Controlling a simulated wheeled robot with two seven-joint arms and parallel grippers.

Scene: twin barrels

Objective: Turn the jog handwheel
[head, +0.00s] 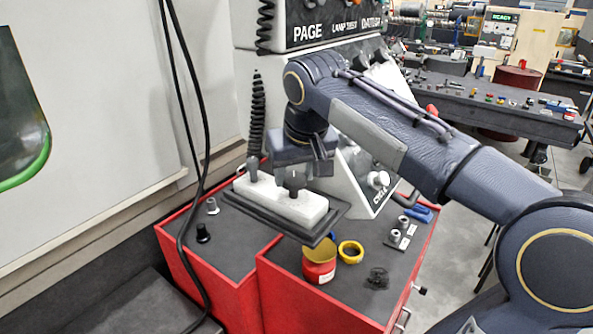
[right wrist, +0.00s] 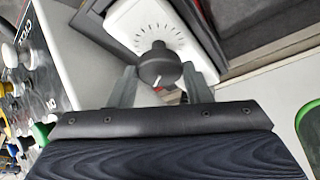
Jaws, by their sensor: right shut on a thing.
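The jog handwheel is a dark round knob with a white pointer mark; it shows in the right wrist view (right wrist: 158,65), on a white panel (right wrist: 140,22) with a ring of dial marks. In the head view the knob (head: 295,183) stands on top of a white control box (head: 305,207) with a dark base. My right gripper (head: 306,170) reaches down over the box from the right. In the right wrist view its fingers (right wrist: 160,86) lie on either side of the knob, shut on it. My left gripper is out of view.
The box rests on a red cabinet (head: 262,262) with a dark top. A red tin (head: 319,262), a yellow ring (head: 350,252) and small parts lie in front of it. A coiled black cable (head: 258,115) rises behind. A machine panel (head: 325,25) stands behind my arm.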

